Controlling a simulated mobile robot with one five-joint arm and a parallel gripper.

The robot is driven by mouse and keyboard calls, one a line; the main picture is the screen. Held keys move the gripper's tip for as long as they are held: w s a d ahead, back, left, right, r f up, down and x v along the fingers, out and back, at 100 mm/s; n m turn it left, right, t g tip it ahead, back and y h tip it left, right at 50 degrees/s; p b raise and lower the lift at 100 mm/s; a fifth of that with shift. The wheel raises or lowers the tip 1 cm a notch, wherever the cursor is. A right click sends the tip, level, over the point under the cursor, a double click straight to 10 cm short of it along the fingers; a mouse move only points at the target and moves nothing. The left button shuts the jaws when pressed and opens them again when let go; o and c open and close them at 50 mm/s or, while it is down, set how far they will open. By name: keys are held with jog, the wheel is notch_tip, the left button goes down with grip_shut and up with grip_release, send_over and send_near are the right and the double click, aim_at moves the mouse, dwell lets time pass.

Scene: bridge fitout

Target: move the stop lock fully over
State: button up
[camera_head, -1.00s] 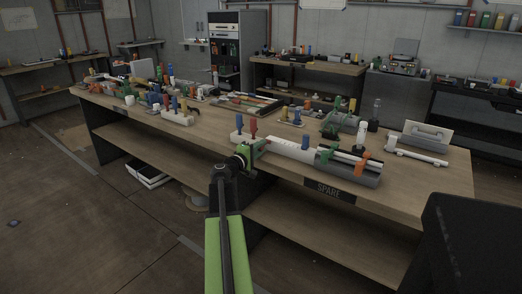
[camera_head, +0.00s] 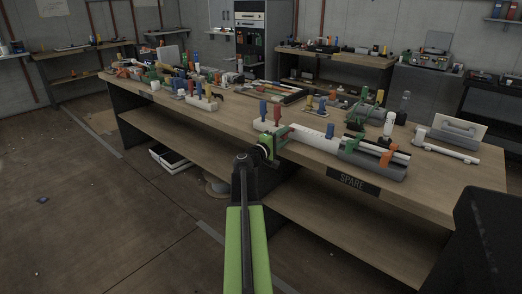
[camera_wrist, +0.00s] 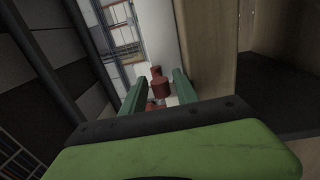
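My gripper (camera_head: 274,136) is at the front edge of the long wooden bench, beside a white fixture (camera_head: 308,140) with upright pegs. In the wrist view its two green fingers (camera_wrist: 159,92) stand apart. A red knobbed piece (camera_wrist: 160,84) shows between them, with gaps on both sides. In the head view a red peg (camera_head: 277,113) and a blue peg (camera_head: 263,108) stand just behind the gripper. A green clip (camera_head: 352,143) and an orange clip (camera_head: 387,157) sit on the fixture's grey right part. I cannot tell which piece is the stop lock.
The bench front carries a SPARE label (camera_head: 352,182). Another white block with pegs (camera_head: 203,103) is to the left. A dark block (camera_head: 490,240) fills the lower right. The floor at left is mostly clear.

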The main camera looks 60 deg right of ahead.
jog(key=r+y+p, duration=0.1)
jog(key=r+p, duration=0.1)
jog(key=p, duration=0.1)
jog(key=shift+p, duration=0.3)
jog(key=v, duration=1.8)
jog(key=w+a+f+t+y+b, duration=0.2)
jog(key=w+a+f+t+y, duration=0.1)
jog(key=w+a+f, duration=0.7)
notch_tip(320, 180, down, 2)
jog(key=shift+w+a+f+m+y, duration=0.2)
jog(key=shift+w+a+m+y, duration=0.15)
jog(key=shift+a+y, duration=0.45)
jog(key=shift+d, duration=0.1)
